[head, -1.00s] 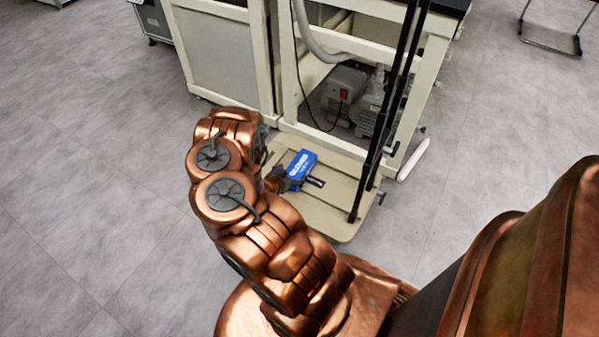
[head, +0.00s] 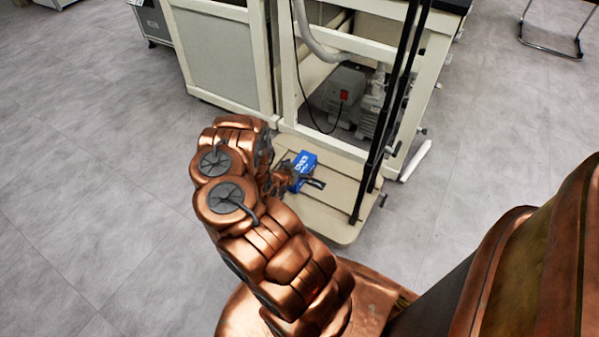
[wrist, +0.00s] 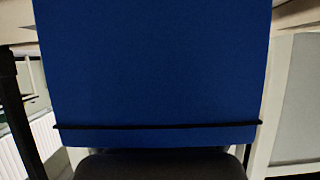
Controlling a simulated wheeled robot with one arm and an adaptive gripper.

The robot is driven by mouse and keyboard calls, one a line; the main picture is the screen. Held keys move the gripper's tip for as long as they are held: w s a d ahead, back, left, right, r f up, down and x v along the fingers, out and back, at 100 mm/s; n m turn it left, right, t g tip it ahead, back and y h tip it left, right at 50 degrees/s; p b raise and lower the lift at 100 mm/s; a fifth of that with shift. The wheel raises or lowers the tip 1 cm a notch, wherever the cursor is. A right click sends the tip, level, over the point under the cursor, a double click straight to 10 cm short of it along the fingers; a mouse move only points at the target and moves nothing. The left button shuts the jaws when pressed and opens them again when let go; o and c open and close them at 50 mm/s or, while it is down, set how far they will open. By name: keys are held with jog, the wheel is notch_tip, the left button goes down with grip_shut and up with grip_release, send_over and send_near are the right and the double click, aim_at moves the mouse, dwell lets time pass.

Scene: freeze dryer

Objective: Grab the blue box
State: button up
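The blue box (head: 305,159), with white lettering, is in the middle of the head view, over the beige base board of the frame. I cannot tell whether it rests on the board. My gripper (head: 303,178) is right at the box, with a dark finger along its near side. The far finger is hidden. In the wrist view the blue box (wrist: 155,65) fills most of the picture, very close. A thin dark bar crosses its lower part, and a dark part of my gripper (wrist: 160,165) shows below. Whether the fingers press on the box is not clear.
The beige base board (head: 335,228) lies under the box. Black upright posts (head: 385,110) stand just right of it. A pump (head: 350,95) with a hose and cable sits behind, inside the beige frame (head: 277,70). The grey floor at left is clear.

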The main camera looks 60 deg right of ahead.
jog(key=c, duration=1.2)
jog(key=shift+r, duration=0.15)
